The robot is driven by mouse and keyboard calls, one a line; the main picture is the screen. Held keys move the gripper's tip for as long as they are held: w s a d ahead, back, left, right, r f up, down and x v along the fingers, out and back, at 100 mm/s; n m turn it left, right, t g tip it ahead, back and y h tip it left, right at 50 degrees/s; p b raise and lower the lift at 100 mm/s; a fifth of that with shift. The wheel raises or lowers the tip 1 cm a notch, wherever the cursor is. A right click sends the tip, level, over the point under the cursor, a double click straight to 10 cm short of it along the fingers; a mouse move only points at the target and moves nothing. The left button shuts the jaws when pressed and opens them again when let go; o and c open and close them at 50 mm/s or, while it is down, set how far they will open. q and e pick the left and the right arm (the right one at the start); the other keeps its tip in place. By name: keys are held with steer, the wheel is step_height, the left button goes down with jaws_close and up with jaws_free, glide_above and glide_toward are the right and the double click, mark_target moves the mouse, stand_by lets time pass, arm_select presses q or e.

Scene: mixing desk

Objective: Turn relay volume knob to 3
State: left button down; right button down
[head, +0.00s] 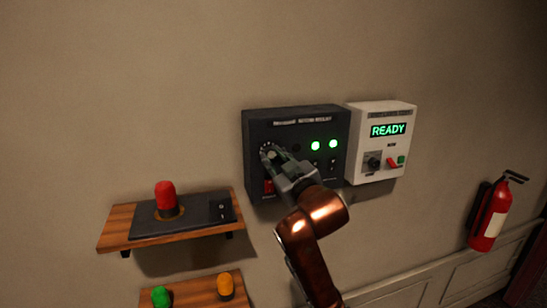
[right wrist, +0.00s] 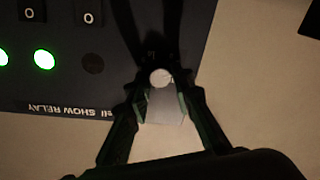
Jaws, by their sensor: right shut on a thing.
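The relay is a dark wall box (head: 322,125) in the head view, with two lit green lamps at its right. Its volume knob (right wrist: 161,77) shows in the right wrist view as a pale round cap between my fingertips. In the head view, pale dial marks show around the knob's spot at the box's upper left. My right gripper (head: 271,154) reaches up there and is shut on the knob; it also shows in the right wrist view (right wrist: 161,88). The fingers hide most of the dial, so the setting cannot be read. My left gripper is not in view.
A white box (head: 382,112) with a lit READY sign, a dark knob and a red lever adjoins on the right. A wooden shelf (head: 118,226) with a red knob and a switch is at lower left. A fire extinguisher (head: 490,220) hangs at right.

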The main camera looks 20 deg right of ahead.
steer(key=m, duration=0.6)
steer(key=shift+a+t+h+p, duration=0.1)
steer(key=shift+t+h+p, duration=0.2)
steer(key=shift+p, duration=0.05)
steer(key=m+h+p, duration=0.1)
steer(key=m, duration=0.5)
steer(key=c, duration=1.7)
jaws_free()
steer(key=shift+f, duration=0.1)
steer(key=shift+s, duration=0.1)
steer(key=s, duration=0.7)
steer(key=s+f, duration=0.1)
steer(key=s, duration=0.3)
steer(key=shift+s+d, duration=0.2)
steer(key=shift+s, duration=0.15)
